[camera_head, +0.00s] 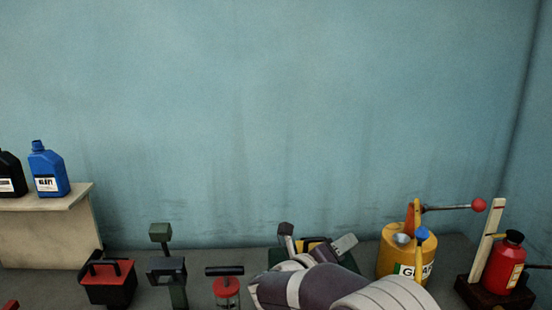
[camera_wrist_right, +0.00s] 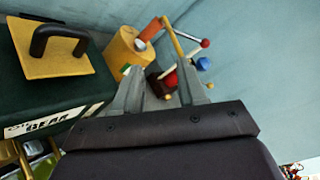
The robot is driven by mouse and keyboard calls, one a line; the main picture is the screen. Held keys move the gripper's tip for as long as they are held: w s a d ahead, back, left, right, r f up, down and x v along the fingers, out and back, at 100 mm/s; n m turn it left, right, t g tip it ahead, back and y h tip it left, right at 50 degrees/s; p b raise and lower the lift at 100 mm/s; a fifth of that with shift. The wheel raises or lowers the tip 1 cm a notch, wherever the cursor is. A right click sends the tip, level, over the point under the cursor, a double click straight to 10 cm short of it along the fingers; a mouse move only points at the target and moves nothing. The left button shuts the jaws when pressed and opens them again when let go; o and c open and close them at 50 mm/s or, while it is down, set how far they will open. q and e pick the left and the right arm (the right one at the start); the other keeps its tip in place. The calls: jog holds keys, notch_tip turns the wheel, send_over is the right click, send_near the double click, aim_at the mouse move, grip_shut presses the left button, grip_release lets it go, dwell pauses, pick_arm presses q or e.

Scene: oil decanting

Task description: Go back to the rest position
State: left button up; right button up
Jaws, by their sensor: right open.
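My right gripper (camera_head: 316,240) is open and empty at the lower middle of the head view, with its forearm in front of it. It also shows in the right wrist view (camera_wrist_right: 162,84), its two grey fingers apart. In the head view it is in front of a dark green box, mostly hidden behind my arm. In the wrist view the green box (camera_wrist_right: 40,95), with a yellow top plate and black handle, is left of the fingers. A yellow drum (camera_head: 393,252) with a lever pump stands right of the gripper. My left gripper is not in view.
A red bottle (camera_head: 503,264) stands by a wooden post at far right. A red-topped black container (camera_head: 108,285), a green stand (camera_head: 178,293) and a red-lidded jar (camera_head: 227,288) are left of my arm. A shelf (camera_head: 45,230) holds blue (camera_head: 48,172) and black bottles. The upper wall area is clear.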

jog(key=a+f+n+t+y, duration=0.1)
jog(key=a+f+n+y, duration=0.35)
jog(key=n, duration=0.45)
jog(key=a+f+n+t+y, duration=0.1)
jog(key=a+f+n+y, duration=0.2)
jog(key=n+y, duration=0.45)
jog(key=s+a+f+n+g+y, duration=0.1)
jog(key=s+f+n+g, duration=0.3)
jog(key=n, duration=0.4)
jog(key=s+d+f+n+g+p, duration=0.1)
jog(key=s+d+f+n+g, duration=0.2)
jog(key=s, duration=0.4)
jog(key=s+d+f+n+g, duration=0.2)
jog(key=s+f+n+g, duration=0.1)
jog(key=s+n, duration=0.4)
jog(key=s+d+g+p, duration=0.1)
jog(key=s+d+g, duration=0.1)
jog(key=s+d, duration=0.6)
jog(key=shift+s+r+h, duration=0.4)
jog(key=shift+s+r, duration=0.05)
jog(key=shift+s, duration=0.3)
